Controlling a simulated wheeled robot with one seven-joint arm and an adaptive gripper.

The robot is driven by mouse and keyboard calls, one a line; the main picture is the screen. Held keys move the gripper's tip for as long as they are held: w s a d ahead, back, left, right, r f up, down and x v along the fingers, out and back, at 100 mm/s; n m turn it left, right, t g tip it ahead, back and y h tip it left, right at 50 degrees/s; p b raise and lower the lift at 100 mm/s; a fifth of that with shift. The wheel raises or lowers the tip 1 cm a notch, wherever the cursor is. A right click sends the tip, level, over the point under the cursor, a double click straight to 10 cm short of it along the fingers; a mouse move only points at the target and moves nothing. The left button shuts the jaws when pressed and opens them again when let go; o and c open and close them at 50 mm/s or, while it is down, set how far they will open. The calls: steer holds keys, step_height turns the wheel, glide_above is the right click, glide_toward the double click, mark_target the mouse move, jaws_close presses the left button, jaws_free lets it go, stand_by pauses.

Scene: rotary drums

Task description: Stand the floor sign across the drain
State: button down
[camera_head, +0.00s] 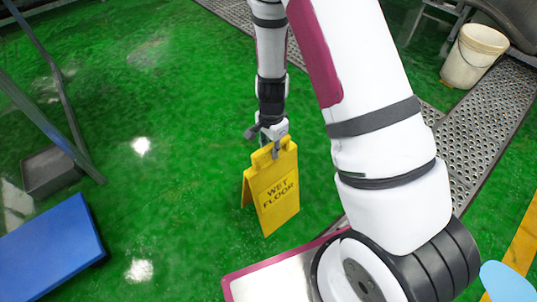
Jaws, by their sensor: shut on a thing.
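The yellow floor sign (270,196) with "WET FLOOR" on its face stands on or just above the green floor in the middle of the view; I cannot tell if it touches. Its two panels are slightly spread, with the rear one showing at the left. My gripper (274,146) is above it, shut on its top edge, with a finger overlapping the face. The drain (491,118) is a perforated metal grating running diagonally at the right. The sign is to the left of it, clear of it. My arm hides part of the grating.
A white bucket (474,57) stands beside the grating at the upper right. A blue panel (48,250) is at the lower left, with a dark tray (51,171) and metal legs behind it. Wet green floor (165,110) around the sign is open.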

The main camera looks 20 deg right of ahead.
mark_target(269, 157)
steer(key=shift+w+a, duration=0.35)
steer(key=shift+w, duration=0.15)
steer(key=shift+f+b, duration=1.05)
steer(key=shift+f, duration=0.75)
steer(key=shift+f, duration=0.1)
steer(key=c, duration=1.4)
jaws_free()
steer(key=shift+s, duration=0.1)
steer(key=shift+c, duration=0.2)
